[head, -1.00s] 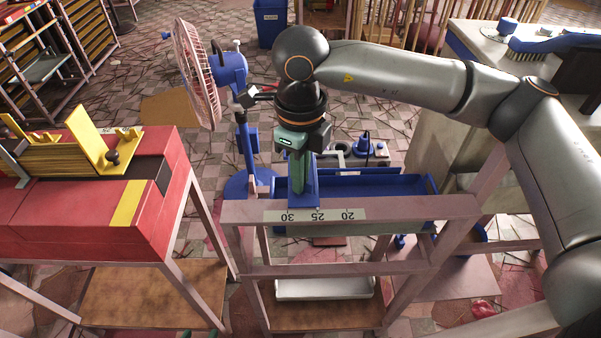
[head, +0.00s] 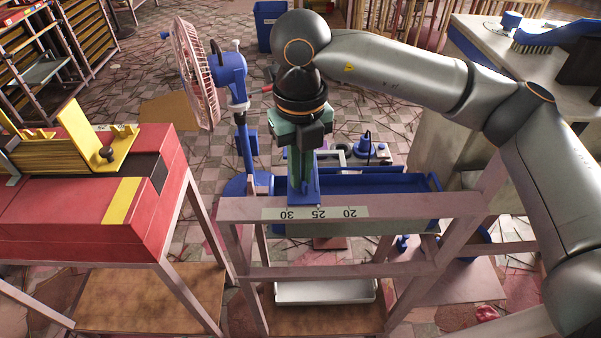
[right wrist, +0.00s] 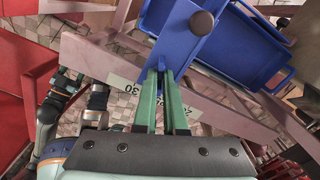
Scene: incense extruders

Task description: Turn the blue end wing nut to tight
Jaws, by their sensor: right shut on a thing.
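The blue end stop (head: 313,187) stands on the mauve frame's rail, beside the numbered scale (head: 314,213). In the right wrist view it is a blue block (right wrist: 178,38) with a dark round knob (right wrist: 202,22). My right gripper (head: 301,182) points down at it from above. In the right wrist view its two green fingers (right wrist: 166,72) are close together at the block's near edge, shut on the small blue wing nut. The fingertips cover most of the nut, so its angle cannot be read.
A blue tray (head: 395,187) lies behind the rail. A red bench with a yellow fixture (head: 85,140) stands at left, and a blue fan (head: 232,72) stands behind. A white tray (head: 325,291) sits on the lower shelf. The space above the rail to the right is clear.

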